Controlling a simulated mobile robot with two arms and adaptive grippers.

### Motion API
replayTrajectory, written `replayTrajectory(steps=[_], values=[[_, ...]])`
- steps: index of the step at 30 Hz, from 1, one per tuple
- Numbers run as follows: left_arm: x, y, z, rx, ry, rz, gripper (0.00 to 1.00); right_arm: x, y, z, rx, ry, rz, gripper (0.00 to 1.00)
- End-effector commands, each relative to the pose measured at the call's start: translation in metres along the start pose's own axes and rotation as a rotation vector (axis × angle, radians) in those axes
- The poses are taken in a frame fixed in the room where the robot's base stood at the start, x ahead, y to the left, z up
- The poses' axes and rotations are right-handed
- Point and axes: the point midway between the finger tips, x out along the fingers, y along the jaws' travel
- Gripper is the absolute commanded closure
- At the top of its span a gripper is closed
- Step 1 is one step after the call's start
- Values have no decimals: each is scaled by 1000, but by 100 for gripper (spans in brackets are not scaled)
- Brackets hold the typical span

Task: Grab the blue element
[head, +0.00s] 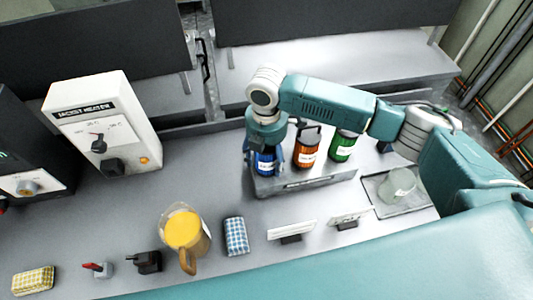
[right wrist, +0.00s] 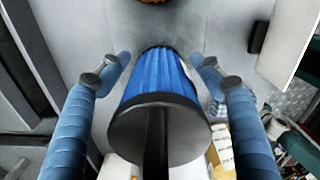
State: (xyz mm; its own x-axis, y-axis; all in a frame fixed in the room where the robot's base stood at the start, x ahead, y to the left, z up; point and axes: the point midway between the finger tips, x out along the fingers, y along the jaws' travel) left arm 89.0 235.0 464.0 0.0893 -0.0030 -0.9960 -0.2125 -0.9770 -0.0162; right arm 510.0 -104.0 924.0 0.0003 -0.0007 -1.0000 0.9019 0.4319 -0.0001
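The blue element (head: 265,166) is a ribbed cylinder with a dark cap and handle, standing at the left end of a grey rack (head: 305,181). It fills the middle of the right wrist view (right wrist: 160,78). My right gripper (head: 265,153) is over it from above and partly hides it in the head view. In the right wrist view, the two blue fingers are on either side of the element, with a gap visible at least on the left. The gripper is open. An orange element (head: 306,152) and a green element (head: 342,147) stand to the right in the rack. My left gripper is not in view.
A jacket heater box (head: 103,125) stands at the left. A yellow-filled jug (head: 184,231), a blue checked block (head: 236,236), small signs (head: 291,231) and a yellow checked block (head: 33,281) line the front. A glass beaker (head: 398,185) sits on a tray (head: 424,203) at right.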

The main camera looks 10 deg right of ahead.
Motion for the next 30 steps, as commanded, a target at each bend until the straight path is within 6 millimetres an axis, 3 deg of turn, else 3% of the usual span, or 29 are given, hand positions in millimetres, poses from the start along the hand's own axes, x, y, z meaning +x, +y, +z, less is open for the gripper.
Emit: replayTrajectory(steps=[1, 5, 14, 20, 26, 30], values=[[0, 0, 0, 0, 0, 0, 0, 0, 0, 0, 0, 0, 0, 51], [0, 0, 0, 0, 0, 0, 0, 0, 0, 0, 0, 0, 0, 77], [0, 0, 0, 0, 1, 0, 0, -2, 1, 0, 0, 0, 1, 78], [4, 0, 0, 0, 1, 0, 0, -16, 2, 0, 2, 1, 4, 78], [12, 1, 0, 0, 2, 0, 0, -50, 2, 0, 0, 0, 7, 78], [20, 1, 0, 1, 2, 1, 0, -86, 2, 0, -1, 0, 7, 78]])
